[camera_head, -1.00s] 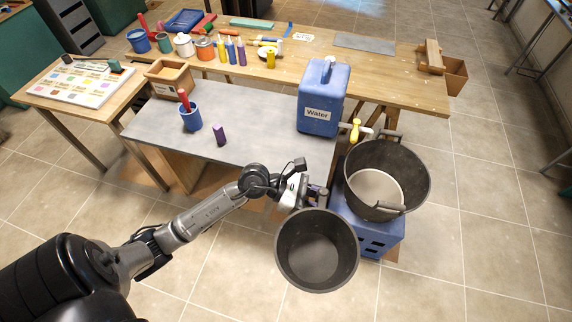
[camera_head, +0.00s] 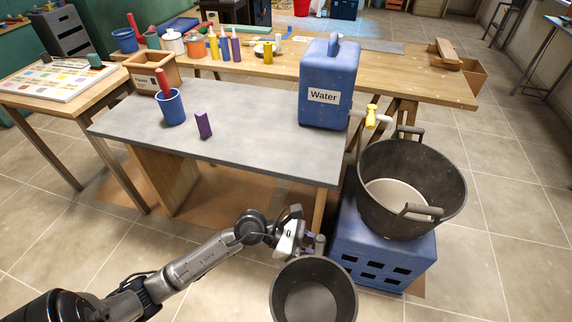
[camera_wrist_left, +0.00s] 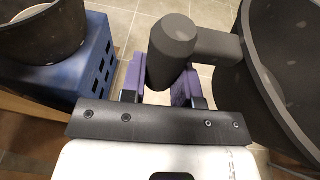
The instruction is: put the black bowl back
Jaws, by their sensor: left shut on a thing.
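The black bowl (camera_head: 313,292) hangs in front of the grey-topped table, its open mouth up and its lower edge cut off by the picture's bottom. My left gripper (camera_head: 312,246) is shut on its handle at the bowl's back rim. In the left wrist view the dark handle (camera_wrist_left: 172,48) sits between the purple finger pads, and the bowl (camera_wrist_left: 285,60) fills the right side. The bowl looks empty inside. My right gripper is not in view.
A large black tub (camera_head: 373,200) with two handles stands on a blue crate (camera_head: 350,252), right of the held bowl. A blue water container (camera_head: 325,75) with a yellow-handled tap stands behind. The grey tabletop (camera_head: 250,150) is mostly clear, with a blue cup (camera_head: 171,110) and purple block (camera_head: 203,125).

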